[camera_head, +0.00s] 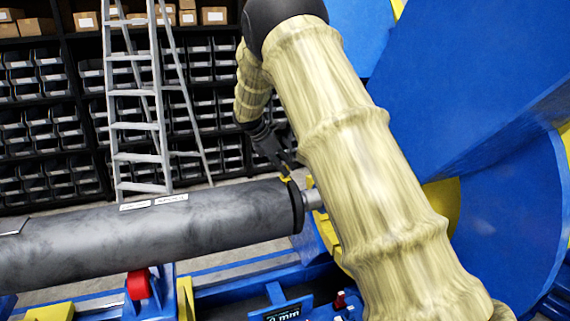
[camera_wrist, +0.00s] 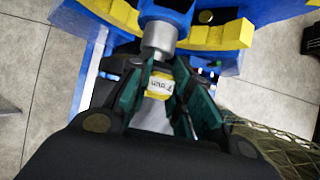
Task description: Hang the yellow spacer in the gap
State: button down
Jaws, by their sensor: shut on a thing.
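My gripper (camera_head: 284,170) is just above the right end of the grey cylinder (camera_head: 160,232), near the shaft (camera_head: 314,198) that runs on to the right. It is shut on the yellow spacer (camera_head: 287,179), of which only a small part shows in the head view. In the wrist view, the spacer (camera_wrist: 160,84) sits between the green fingers of my gripper (camera_wrist: 162,88) and bears a white label with dark print. The shaft (camera_wrist: 160,38) lies just beyond it. The gap and the spacer's lower part are hidden, so I cannot tell whether it touches the shaft.
The blue positioner (camera_head: 460,90) fills the right side. Blue framing with yellow blocks and a red roller (camera_head: 139,285) lies under the cylinder. A ladder (camera_head: 138,120) and shelves of bins (camera_head: 40,120) stand behind. My sleeved arm covers the middle of the head view.

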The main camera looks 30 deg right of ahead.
jog(key=shift+w+f, duration=0.1)
jog(key=c, duration=1.2)
grip_release()
jog(key=shift+a, duration=0.1)
